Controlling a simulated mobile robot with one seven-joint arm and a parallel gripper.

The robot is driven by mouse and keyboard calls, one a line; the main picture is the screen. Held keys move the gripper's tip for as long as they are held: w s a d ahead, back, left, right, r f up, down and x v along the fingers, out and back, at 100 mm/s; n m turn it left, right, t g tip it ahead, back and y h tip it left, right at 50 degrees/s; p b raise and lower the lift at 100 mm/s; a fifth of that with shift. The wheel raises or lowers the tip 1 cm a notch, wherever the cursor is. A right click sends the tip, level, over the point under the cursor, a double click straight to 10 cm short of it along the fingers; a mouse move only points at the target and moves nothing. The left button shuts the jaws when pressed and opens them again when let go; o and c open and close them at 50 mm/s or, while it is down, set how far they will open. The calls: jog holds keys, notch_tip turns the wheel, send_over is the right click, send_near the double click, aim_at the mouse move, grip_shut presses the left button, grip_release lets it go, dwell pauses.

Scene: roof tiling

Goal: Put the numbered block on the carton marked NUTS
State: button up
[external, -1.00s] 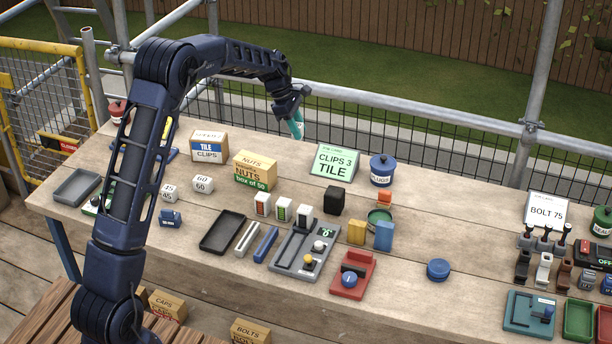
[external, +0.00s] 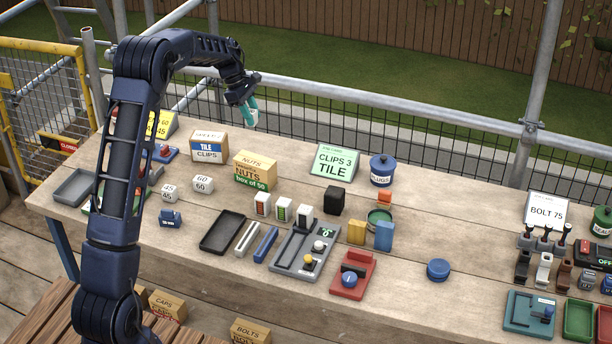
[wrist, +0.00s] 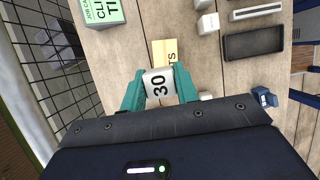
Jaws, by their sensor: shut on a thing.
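My gripper (external: 249,117) has teal fingers and hangs in the air above the back edge of the bench, behind and above the NUTS carton (external: 254,171). In the wrist view my gripper (wrist: 159,92) is shut on a white block (wrist: 158,83) marked 30. The block can hardly be made out in the external view. The tan carton with a green lower band stands upright on the bench. In the wrist view the carton (wrist: 160,48) shows just beyond the block, partly hidden by it, and the two are apart in the external view.
The TILE CLIPS carton (external: 209,147) stands left of the NUTS carton. White blocks marked 60 (external: 203,184) and 45 (external: 168,193) lie in front. The green CLIPS 3 TILE sign (external: 335,161) is to the right. A scaffold rail (external: 400,109) runs behind the bench.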

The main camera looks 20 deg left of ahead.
notch_tip(320, 180, down, 13)
dwell(0.6)
jog(key=shift+f, duration=0.15)
jog(key=o, duration=1)
jog(key=shift+c, duration=0.2)
